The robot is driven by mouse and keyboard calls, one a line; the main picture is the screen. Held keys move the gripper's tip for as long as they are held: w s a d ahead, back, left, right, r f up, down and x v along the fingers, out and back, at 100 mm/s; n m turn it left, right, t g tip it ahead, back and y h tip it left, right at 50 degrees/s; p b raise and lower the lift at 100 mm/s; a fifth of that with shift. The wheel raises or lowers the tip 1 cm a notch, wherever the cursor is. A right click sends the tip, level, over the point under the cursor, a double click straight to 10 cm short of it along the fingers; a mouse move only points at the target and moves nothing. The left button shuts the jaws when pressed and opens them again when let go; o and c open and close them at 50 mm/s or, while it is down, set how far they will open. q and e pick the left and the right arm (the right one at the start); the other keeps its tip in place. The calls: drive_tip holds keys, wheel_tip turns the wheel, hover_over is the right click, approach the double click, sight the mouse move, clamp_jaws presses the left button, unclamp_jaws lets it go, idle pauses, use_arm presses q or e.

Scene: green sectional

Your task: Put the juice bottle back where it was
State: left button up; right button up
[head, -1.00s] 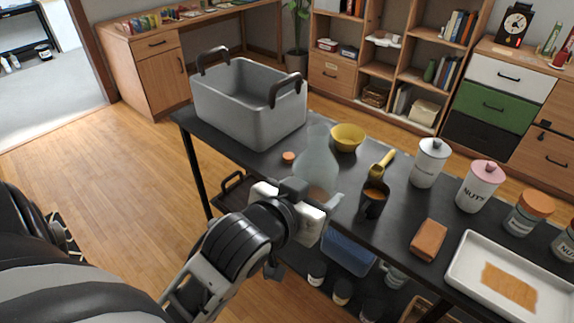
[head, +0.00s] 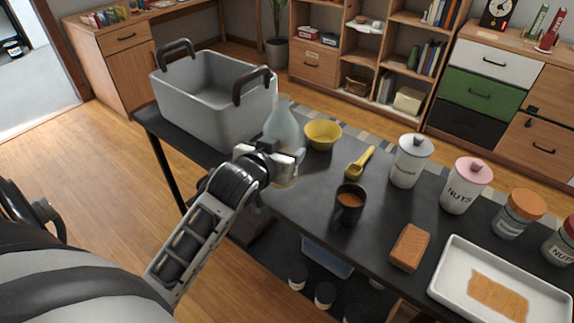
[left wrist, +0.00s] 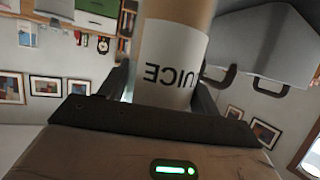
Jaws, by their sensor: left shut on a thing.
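The juice bottle (head: 282,122) has a pale, see-through neck and shoulder in the head view. In the left wrist view its white label (left wrist: 170,62) shows upside-down lettering, with an orange-brown part beyond it. My left gripper (head: 272,160) is shut around the bottle's lower body, fingers on either side of the label. The bottle is roughly upright at the near edge of the dark table (head: 310,190), right of the grey bin. I cannot tell whether its base touches the tabletop. My right gripper is not in view.
The grey bin (head: 205,115) with dark handles stands left of the bottle. A yellow bowl (head: 322,134), a yellow scoop (head: 361,162) and a dark mug (head: 348,205) are to the right. Farther right are canisters, jars, a brown block (head: 409,247) and a white tray (head: 447,290).

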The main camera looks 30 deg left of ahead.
use_arm(q)
drive_tip(key=shift+w+a+f+b, duration=0.1)
drive_tip(key=shift+w+a+f, duration=0.7)
drive_tip(key=shift+w+f, duration=0.95)
drive_tip(key=shift+w+a+f+b, duration=0.1)
drive_tip(key=shift+w+a+f, duration=0.7)
drive_tip(key=shift+w+f, duration=0.9)
drive_tip(key=shift+w+a+f+b, duration=0.1)
drive_tip(key=shift+w+a+f, duration=0.95)
drive_tip(key=shift+f, duration=1.15)
drive_tip(key=shift+w+d+f, duration=0.1)
drive_tip(key=shift+w+d, duration=0.15)
drive_tip(key=o, duration=1.3)
drive_tip(key=shift+f, duration=0.1)
